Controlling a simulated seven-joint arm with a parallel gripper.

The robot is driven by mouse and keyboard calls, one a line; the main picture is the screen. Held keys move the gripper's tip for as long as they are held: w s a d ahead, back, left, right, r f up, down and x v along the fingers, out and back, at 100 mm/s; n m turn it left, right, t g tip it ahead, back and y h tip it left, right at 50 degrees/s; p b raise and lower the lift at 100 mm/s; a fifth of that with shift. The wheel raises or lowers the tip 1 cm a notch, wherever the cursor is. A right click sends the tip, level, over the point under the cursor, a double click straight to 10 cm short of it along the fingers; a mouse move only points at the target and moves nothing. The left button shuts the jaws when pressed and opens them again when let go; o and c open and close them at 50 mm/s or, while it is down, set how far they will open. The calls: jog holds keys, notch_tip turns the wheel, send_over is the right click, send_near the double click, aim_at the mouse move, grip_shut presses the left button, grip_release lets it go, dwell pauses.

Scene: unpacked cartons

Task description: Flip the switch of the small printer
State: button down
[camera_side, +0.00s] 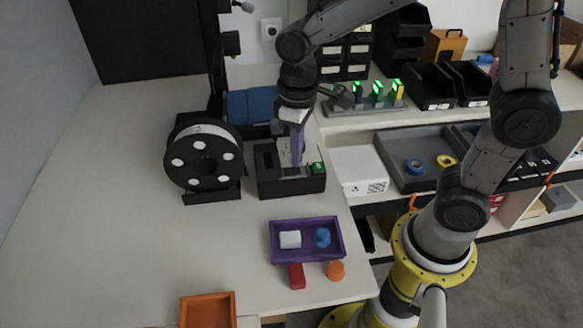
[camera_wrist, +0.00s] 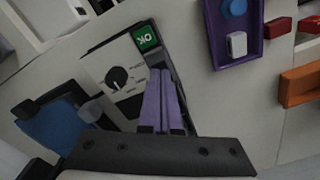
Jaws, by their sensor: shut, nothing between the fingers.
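A dark control box (camera_side: 268,187) with a light panel stands on the table near its right edge. In the wrist view the panel has a round black knob (camera_wrist: 117,77) and a green "OK" display (camera_wrist: 146,38). Behind it is a black upright frame (camera_side: 213,60) with a blue plate (camera_side: 250,104), which looks like the small printer. My gripper (camera_side: 297,163) has its purple fingers pointing down over the box. In the wrist view my gripper (camera_wrist: 160,74) is shut and empty, its tips below the display. I cannot make out the switch; the fingers may cover it.
A large spool (camera_side: 204,157) stands left of the box. A purple tray (camera_side: 306,257) with a white and a blue piece is in front. A red block (camera_side: 296,277), an orange piece (camera_side: 335,271) and an orange tray (camera_side: 207,311) lie nearer. The table's left side is clear.

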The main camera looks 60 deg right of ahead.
aim_at(297, 169)
jog(key=shift+f, duration=0.95)
dwell(0.4)
jog(key=shift+r, duration=3.6)
jog(key=s+d+r+m+t, duration=0.1)
jog(key=s+d+r+t, duration=0.25)
jog(key=s+r, duration=0.25)
jog(key=s+d+f+m+t, duration=0.2)
jog(key=s+f, duration=0.1)
jog(key=s, duration=0.5)
